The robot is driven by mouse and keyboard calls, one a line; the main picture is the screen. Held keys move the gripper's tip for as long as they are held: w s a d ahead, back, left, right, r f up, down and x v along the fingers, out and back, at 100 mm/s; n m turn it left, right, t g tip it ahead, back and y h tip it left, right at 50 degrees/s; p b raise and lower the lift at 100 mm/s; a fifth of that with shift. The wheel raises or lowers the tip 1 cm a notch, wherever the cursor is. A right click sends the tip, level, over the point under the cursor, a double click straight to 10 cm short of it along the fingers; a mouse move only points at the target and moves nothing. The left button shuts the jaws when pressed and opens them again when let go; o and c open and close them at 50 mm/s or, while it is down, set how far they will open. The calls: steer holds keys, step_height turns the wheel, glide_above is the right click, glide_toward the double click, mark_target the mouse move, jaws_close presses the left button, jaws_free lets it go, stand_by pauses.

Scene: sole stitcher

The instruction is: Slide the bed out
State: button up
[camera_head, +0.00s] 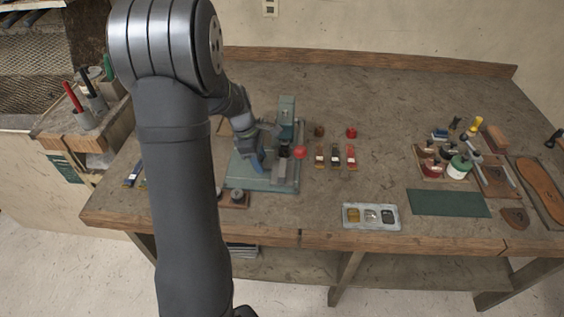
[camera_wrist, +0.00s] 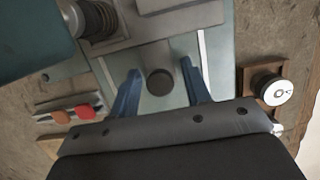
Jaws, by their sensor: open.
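The sole stitcher (camera_head: 287,108) is a teal machine on a pale green base (camera_head: 247,181), left of the middle of the bench. In the wrist view its bed (camera_wrist: 187,52) shows as a grey block above a pale plate with light rails on both sides. A dark round knob (camera_wrist: 159,82) stands in front of the grey block. My gripper (camera_wrist: 161,68) is open, with one blue finger on each side of the knob and a visible gap to each. In the head view my gripper (camera_head: 256,160) is at the machine, and my arm hides part of the base.
Small coloured pieces (camera_head: 335,155) lie right of the machine. A grey tray (camera_head: 371,217) with three compartments is near the front edge. A green mat (camera_head: 448,203) and several tools and jars lie farther right. A wooden block with a white disc (camera_wrist: 276,93) sits close beside my gripper.

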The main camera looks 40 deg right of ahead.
mark_target(236, 165)
steer(key=c, duration=0.6)
steer(key=shift+o, duration=0.2)
steer(key=shift+w, duration=0.1)
steer(key=shift+w+a, duration=1.35)
steer(key=shift+a, duration=0.05)
steer(key=shift+w+a, duration=1.4)
steer(key=shift+w, duration=0.1)
